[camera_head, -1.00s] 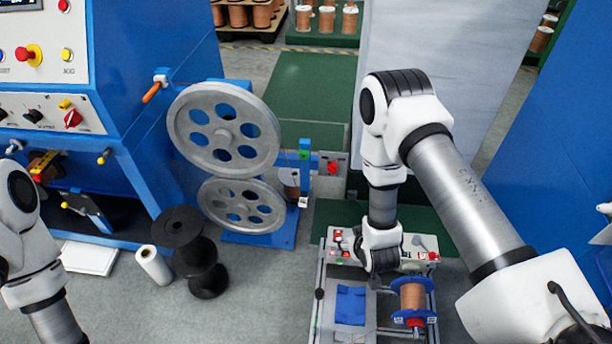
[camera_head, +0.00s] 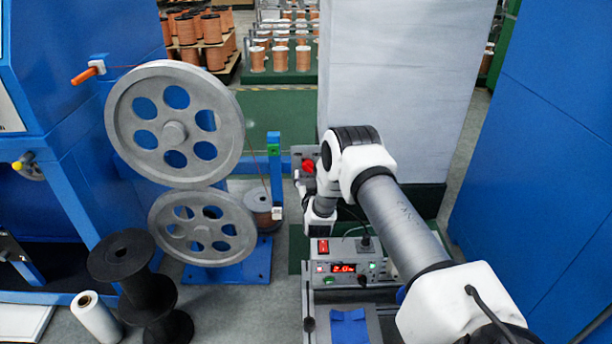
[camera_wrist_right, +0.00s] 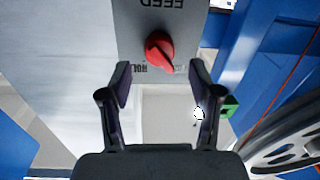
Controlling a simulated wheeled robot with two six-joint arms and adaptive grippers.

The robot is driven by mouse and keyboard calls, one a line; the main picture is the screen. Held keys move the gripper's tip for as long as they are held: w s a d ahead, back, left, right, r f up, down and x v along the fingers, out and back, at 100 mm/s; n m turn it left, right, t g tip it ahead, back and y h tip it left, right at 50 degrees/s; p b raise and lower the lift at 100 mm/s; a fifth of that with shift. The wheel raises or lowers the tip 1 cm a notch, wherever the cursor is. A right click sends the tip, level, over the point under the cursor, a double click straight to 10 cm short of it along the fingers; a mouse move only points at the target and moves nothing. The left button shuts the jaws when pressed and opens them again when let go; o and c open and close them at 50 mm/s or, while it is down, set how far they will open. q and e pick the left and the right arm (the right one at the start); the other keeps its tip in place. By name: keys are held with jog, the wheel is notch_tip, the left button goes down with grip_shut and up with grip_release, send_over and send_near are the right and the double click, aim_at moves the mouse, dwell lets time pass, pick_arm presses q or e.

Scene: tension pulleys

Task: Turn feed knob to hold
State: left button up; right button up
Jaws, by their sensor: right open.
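The red feed knob (camera_wrist_right: 159,52) sits on a grey panel (camera_wrist_right: 185,18), under the upside-down word FEED, in the right wrist view. A partly covered HOLD label is below and left of it. The knob also shows in the head view (camera_head: 308,166), on the panel beyond the pulleys. My right gripper (camera_wrist_right: 160,76) is open and empty. Its two dark fingers are spread to either side, just short of the knob and apart from it. In the head view my right wrist is close to the panel and the fingers are hard to make out. My left gripper is out of view.
Two large grey pulley wheels (camera_head: 174,124) stand left of the panel. A control box with a red display (camera_head: 343,268) is below my right arm. Black spools (camera_head: 122,258) and a white roll (camera_head: 97,318) are on the floor at left. A tall blue panel (camera_head: 540,160) is at right.

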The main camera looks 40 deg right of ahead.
aim_at(308, 170)
jog(key=x, duration=0.3)
jog(key=shift+f+b, duration=0.2)
jog(key=shift+b, duration=0.1)
jog(key=shift+w+d+r, duration=0.1)
jog(key=shift+w+d, duration=0.2)
jog(key=shift+w, duration=0.05)
jog(key=c, duration=1.1)
jog(key=shift+c, duration=0.2)
